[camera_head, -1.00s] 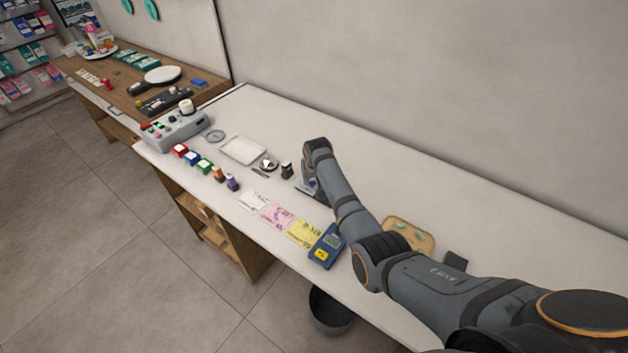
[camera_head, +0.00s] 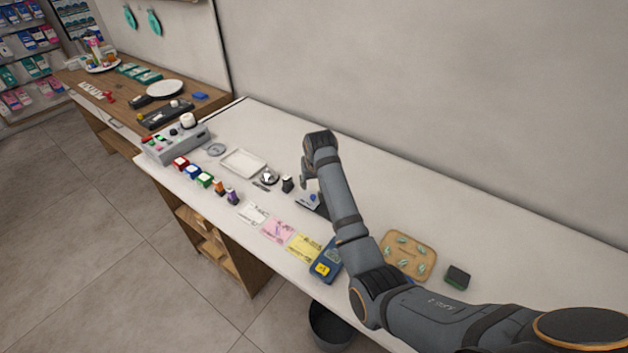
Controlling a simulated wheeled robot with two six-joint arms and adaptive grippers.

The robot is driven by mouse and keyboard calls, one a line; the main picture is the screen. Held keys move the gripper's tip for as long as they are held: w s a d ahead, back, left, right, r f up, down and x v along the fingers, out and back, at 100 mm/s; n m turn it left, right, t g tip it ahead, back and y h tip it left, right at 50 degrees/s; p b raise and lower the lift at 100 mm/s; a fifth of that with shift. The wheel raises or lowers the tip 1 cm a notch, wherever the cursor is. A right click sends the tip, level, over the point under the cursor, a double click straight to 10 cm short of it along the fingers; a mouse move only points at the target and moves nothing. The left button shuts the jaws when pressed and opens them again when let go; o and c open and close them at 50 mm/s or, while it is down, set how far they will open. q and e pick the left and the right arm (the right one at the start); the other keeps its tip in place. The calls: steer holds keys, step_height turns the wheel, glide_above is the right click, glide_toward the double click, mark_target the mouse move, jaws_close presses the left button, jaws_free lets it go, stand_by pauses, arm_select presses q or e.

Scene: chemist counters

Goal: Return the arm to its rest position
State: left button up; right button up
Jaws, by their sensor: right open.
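My right arm (camera_head: 345,215) reaches in from the lower right over the white counter (camera_head: 420,210). My right gripper (camera_head: 308,177) hangs at the arm's far end, above the counter near a small grey device (camera_head: 309,199) and a dark bottle (camera_head: 287,184). It is open, and I see nothing held in it. The fingers are small and partly hidden by the wrist. My left gripper does not show.
A dark box (camera_head: 457,277) sits to the right. A bin (camera_head: 331,325) is on the floor.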

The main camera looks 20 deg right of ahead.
steer(key=shift+v, duration=0.95)
steer(key=shift+r, duration=0.15)
